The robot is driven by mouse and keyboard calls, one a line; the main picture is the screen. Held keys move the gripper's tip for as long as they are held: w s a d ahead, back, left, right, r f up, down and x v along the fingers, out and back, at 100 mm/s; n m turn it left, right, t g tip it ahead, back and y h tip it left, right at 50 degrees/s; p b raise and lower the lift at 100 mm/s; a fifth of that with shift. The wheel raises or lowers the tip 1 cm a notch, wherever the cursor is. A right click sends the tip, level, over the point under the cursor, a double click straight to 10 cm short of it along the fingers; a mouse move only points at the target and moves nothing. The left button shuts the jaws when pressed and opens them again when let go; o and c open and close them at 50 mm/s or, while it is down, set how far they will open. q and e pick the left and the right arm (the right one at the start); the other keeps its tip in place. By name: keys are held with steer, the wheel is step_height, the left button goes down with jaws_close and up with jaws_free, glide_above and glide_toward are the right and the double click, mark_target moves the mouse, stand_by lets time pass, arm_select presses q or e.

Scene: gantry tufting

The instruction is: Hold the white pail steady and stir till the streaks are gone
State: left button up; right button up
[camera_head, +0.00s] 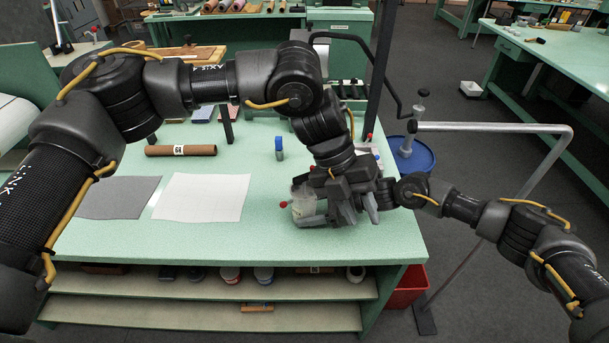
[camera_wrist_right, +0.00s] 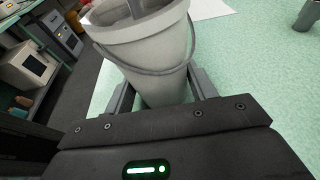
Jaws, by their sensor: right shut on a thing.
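The white pail (camera_head: 304,206) stands near the front right of the green bench, partly hidden by my grippers. In the right wrist view the pail (camera_wrist_right: 150,60) fills the space between the fingers of my right gripper (camera_wrist_right: 164,92), with its thin grey handle hanging across the front. My right gripper (camera_head: 308,217) is shut on the pail's side. A grey piece (camera_wrist_right: 146,8) shows in the pail's mouth; I cannot tell what it is. My left gripper (camera_head: 359,208) points down just right of the pail, its fingers apart with nothing seen between them. Streaks cannot be made out.
A white sheet (camera_head: 203,196) and a grey sheet (camera_head: 118,199) lie left of the pail. Behind them are a brown roll (camera_head: 180,150) and a blue-capped bottle (camera_head: 279,148). A small red knob (camera_head: 283,205) shows beside the pail. A blue tub (camera_head: 413,155) stands beyond the right edge.

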arm_select(q)
steer(key=w+a+r+m+t+y, duration=0.25)
steer(key=w+a+m, duration=0.25)
steer(key=w, duration=0.3)
step_height(320, 180, up, 6)
steer(key=m+t+y, duration=0.1)
steer(key=m+y, duration=0.2)
glide_above(304, 174)
steer(key=shift+h, duration=0.25)
step_height(304, 174, down, 12)
steer(key=shift+r, duration=0.1)
jaws_close()
